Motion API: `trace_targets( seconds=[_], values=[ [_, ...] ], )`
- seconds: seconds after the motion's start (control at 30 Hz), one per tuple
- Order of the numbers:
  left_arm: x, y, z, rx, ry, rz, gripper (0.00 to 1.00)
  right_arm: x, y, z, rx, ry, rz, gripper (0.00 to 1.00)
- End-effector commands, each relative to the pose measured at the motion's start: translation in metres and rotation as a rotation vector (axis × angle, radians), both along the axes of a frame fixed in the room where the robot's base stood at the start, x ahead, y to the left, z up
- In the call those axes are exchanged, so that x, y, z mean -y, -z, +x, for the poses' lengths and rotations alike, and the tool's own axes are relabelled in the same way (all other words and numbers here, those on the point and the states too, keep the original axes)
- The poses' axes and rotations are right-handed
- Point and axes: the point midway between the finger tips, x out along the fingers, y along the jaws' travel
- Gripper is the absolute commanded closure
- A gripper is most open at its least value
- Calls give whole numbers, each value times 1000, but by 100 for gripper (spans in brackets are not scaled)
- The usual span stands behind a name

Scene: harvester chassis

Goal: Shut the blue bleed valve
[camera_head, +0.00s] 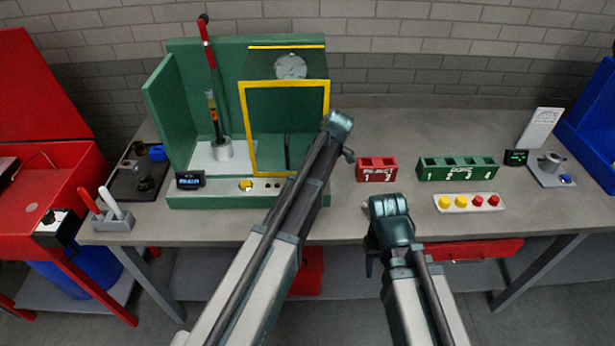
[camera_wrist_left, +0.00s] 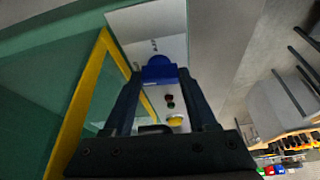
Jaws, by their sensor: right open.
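The blue bleed valve (camera_wrist_left: 158,70) shows in the left wrist view as a blue knob on a pale lettered panel. The fingertips of my left gripper (camera_wrist_left: 160,80) stand apart on either side of it and the knob fills most of the gap. I cannot tell whether they touch it. In the head view my left arm reaches to the right end of the green test rig (camera_head: 180,110), and I cannot make out the valve or left gripper there. My right gripper (camera_head: 371,262) is open and empty at the bench's front edge, partly hidden by its own wrist.
A yellow-framed guard (camera_head: 243,130) stands beside my left arm. A yellow button (camera_head: 245,185) is on the rig's console. The red reject rack (camera_head: 377,169), green done rack (camera_head: 458,169) and a tray of coloured caps (camera_head: 468,203) lie to the right. The bench behind them is clear.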

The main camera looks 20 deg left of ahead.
Motion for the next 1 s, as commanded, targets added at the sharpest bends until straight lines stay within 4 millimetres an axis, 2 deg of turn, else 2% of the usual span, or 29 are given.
trace_targets(
  seconds=[0.03,0.13,0.17,0.67,0.77,1.0],
  values=[
    [0,0,0,0,1,-2,34,0,0,0,0,0,0,50],
    [0,0,0,0,1,-1,16,0,0,0,0,0,0,50],
    [0,0,0,1,1,-1,12,0,0,0,0,0,0,50],
    [0,0,0,3,25,0,12,0,0,0,0,0,0,50],
    [0,0,-2,3,93,1,12,0,0,0,0,0,0,50],
    [0,0,-5,3,384,0,12,0,0,0,0,0,0,50]
  ],
)
